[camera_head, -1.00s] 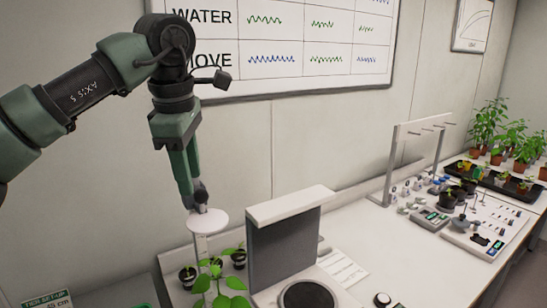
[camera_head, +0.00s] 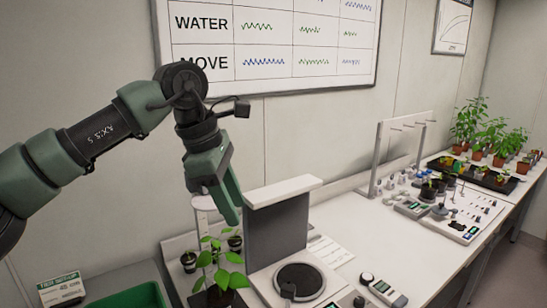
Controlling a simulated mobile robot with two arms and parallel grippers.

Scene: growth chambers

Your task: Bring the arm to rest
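My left arm (camera_head: 95,135) comes in from the left, dark green and black, bent at a black joint. Its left gripper (camera_head: 232,217) hangs down and tilts to the lower right. It is above the bench, in front of a clear upright stand and close to the left edge of the grey-and-white upright panel (camera_head: 278,225). The fingers overlap from this side, so the gap between them cannot be judged. No held thing shows at the tips. My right gripper is not in view.
A potted leafy plant (camera_head: 220,277) stands below the gripper. A round black plate (camera_head: 299,282) lies before the panel. A green tray (camera_head: 135,299) is at lower left. A white hook rack (camera_head: 378,160), small instruments and several plants fill the bench to the right.

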